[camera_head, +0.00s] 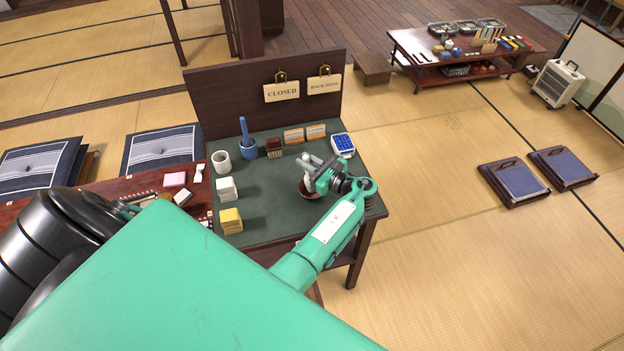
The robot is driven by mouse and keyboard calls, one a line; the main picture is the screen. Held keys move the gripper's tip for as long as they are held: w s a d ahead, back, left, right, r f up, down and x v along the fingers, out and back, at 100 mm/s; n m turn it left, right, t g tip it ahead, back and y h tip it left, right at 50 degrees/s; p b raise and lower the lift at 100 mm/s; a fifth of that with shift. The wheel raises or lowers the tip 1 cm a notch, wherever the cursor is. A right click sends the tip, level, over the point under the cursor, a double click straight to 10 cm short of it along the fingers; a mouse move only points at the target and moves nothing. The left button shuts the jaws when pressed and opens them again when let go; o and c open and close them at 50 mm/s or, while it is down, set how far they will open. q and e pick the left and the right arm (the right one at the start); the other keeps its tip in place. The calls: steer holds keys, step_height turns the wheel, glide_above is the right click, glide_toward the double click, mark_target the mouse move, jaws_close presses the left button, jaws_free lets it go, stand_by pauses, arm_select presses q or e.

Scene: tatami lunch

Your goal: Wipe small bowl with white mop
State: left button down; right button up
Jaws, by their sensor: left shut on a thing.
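The small bowl (310,195), reddish brown, sits on the green top of the small desk (265,215). My left gripper (314,172) is over the bowl and hides part of it. It is shut on a small white thing (307,182), which looks like the white mop. The white end is at or inside the bowl's opening; I cannot tell whether it touches the bowl's inside. My right gripper is not in view.
A white cup (221,161), a blue cup with a blue handle in it (248,147), white blocks (226,188), yellow blocks (230,219) and a blue-and-white calculator (343,145) stand around. A dark panel (230,95) with signs rises behind. Tatami at right is mostly clear.

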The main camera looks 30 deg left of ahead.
arm_select(q)
steer(key=m+t+h+p, duration=0.1)
steer(key=t+p, duration=0.1)
steer(key=m+t+h+p, duration=0.1)
steer(key=m+t+p, duration=0.1)
steer(key=t, duration=0.1)
steer(key=m+t+h+p, duration=0.1)
steer(key=m+t+p, duration=0.1)
steer(key=t+p, duration=0.1)
steer(key=shift+s+r, duration=0.3)
steer(key=shift+r, duration=0.05)
steer(key=shift+f+m+t+h+p, duration=0.1)
steer(key=shift+m+t+h+p, duration=0.35)
steer(key=shift+m+t, duration=0.3)
steer(key=m+t+h, duration=0.3)
steer(key=shift+s+d+f+h, duration=0.1)
steer(key=shift+d+f+h, duration=0.05)
steer(key=shift+f+h, duration=0.15)
steer(key=m+t+h+b, duration=0.1)
steer(key=m+t+h, duration=0.1)
steer(key=m+h, duration=0.1)
steer(key=shift+f+h, duration=0.1)
steer(key=shift+h, duration=0.35)
steer(key=shift+d+m+h+b, duration=0.2)
steer(key=shift+m+h+b, duration=0.3)
steer(key=shift+h, duration=0.3)
steer(key=shift+r+t, duration=0.2)
steer(key=shift+t, duration=0.05)
